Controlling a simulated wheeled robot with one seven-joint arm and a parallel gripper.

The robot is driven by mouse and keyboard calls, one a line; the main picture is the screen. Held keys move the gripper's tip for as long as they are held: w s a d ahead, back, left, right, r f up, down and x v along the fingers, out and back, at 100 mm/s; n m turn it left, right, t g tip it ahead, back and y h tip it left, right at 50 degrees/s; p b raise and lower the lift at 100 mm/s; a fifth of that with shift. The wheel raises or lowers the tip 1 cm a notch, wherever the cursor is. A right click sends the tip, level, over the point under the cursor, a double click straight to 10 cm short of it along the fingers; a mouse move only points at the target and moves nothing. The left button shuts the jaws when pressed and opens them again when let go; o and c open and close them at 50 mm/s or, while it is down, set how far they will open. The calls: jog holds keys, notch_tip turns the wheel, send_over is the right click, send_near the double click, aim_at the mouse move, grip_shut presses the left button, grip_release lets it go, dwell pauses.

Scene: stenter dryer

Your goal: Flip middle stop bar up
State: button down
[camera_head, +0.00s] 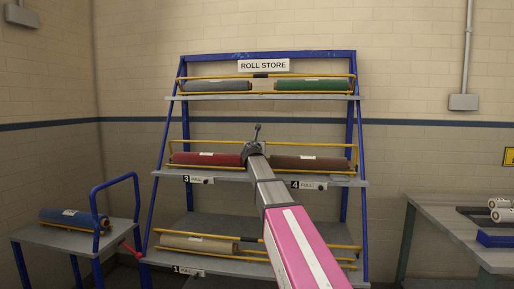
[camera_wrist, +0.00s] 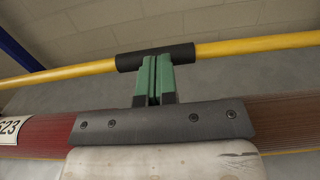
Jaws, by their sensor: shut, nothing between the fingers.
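The middle stop bar (camera_head: 213,143) is a yellow bar running across the middle shelf, above the rolls' top edges. In the wrist view the yellow bar (camera_wrist: 235,47) has a black grip sleeve (camera_wrist: 155,57) at its middle. My gripper (camera_wrist: 153,82) has green fingers closed together. Their tips are right at the black sleeve, overlapping its lower edge in the picture; I cannot tell whether they touch it. Nothing is between them. In the head view my arm hides the fingers and sleeve.
A red roll (camera_head: 205,159) and a brown roll (camera_head: 310,163) lie on the middle shelf, either side of my arm. The blue rack (camera_head: 352,115) has similar yellow bars above and below. Tables stand left and right.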

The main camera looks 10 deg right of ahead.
jog(key=w, duration=0.1)
jog(key=w+r+g, duration=0.1)
jog(key=shift+w+d, duration=0.3)
jog(key=shift+d, duration=0.1)
jog(key=x, duration=0.8)
jog(key=shift+w, duration=0.25)
jog(key=shift+w+d+f, duration=0.15)
jog(key=shift+w+f, duration=0.05)
dwell(0.4)
